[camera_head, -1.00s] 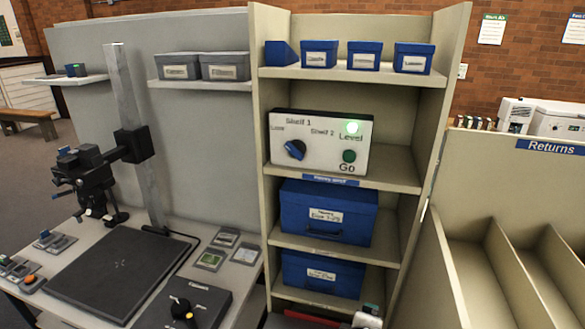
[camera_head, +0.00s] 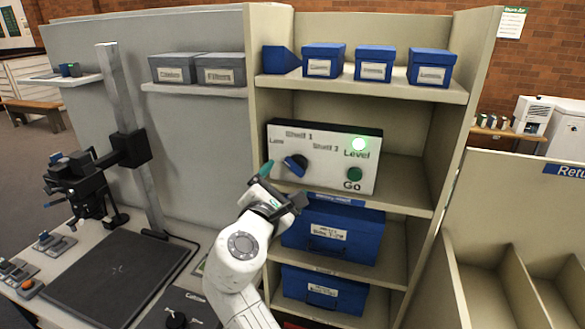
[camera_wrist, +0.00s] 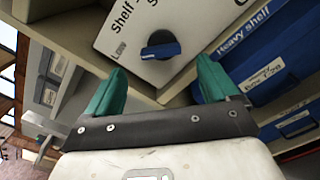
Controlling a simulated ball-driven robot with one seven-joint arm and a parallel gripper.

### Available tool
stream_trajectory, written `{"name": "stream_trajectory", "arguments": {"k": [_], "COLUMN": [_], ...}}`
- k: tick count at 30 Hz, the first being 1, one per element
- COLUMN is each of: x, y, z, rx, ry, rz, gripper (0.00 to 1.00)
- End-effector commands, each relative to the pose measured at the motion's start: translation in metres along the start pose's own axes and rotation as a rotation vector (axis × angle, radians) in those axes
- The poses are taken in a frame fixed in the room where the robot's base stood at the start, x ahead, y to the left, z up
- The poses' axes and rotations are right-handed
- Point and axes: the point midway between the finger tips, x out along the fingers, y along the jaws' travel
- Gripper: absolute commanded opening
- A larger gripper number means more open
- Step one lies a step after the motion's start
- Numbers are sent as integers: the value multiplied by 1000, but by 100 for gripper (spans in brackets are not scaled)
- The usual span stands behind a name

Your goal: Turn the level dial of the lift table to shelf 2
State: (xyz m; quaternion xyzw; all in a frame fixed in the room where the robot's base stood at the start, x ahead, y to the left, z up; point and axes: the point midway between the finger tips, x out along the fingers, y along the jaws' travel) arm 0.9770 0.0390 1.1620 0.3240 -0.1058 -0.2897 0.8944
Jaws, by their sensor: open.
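The level dial is a blue knob (camera_head: 295,165) on the front of a white control panel (camera_head: 330,180) on the middle shelf. Its pale mark seems to point left, towards the label Low. Shelf 1 is printed above the knob and Shelf 2 to its upper right. In the wrist view the knob (camera_wrist: 161,46) shows between and beyond the teal fingertips. My gripper (camera_head: 284,184) is open and empty, in front of and just below the knob, apart from it. The wrist view also shows my gripper (camera_wrist: 161,69) with its fingers spread wide.
Several small blue boxes (camera_head: 374,64) stand above. A shelf upright (camera_head: 258,110) is close on the left.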

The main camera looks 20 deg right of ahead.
Motion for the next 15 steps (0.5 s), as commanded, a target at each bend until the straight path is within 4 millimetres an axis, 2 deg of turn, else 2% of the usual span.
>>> {"name": "stream_trajectory", "arguments": {"k": [1, 6, 10, 15], "x": [11, 39, 52, 61], "y": [0, -1, -1, -1], "z": [2, 2, 1, 0], "rx": [-1, 0, 1, 1], "ry": [-1, 0, -1, 0], "rz": [-5, -4, -3, -2], "gripper": [87, 87, 87, 87]}}
